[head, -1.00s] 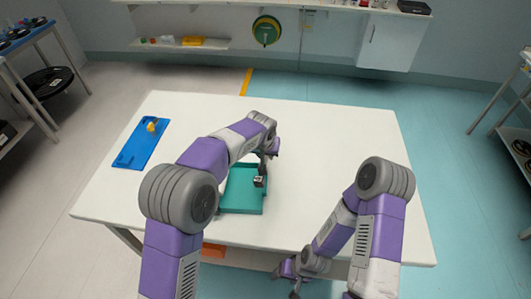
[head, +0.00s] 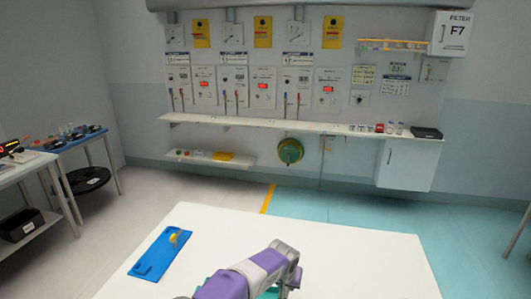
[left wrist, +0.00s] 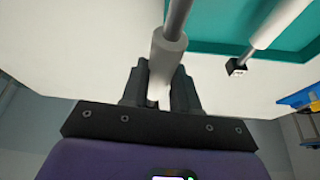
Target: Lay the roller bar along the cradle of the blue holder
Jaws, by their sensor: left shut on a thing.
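The blue holder (head: 160,256) lies on the left part of the white table in the head view, with a small yellow piece (head: 173,237) near its far end. My left gripper (left wrist: 160,92) is shut on a roller bar (left wrist: 168,58) with a white sleeve and a grey shaft; the bar's far end is out of frame. In the head view my left gripper (head: 288,284) is low in the picture, to the right of the holder and apart from it; the bar is hidden there. My right gripper is out of view.
A teal tray (left wrist: 215,28) is by the held bar; a second white roller (left wrist: 275,22) with a black square end (left wrist: 237,67) is over it. The white table (head: 350,250) is clear right of my left arm. A wall shelf (head: 270,123) is behind.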

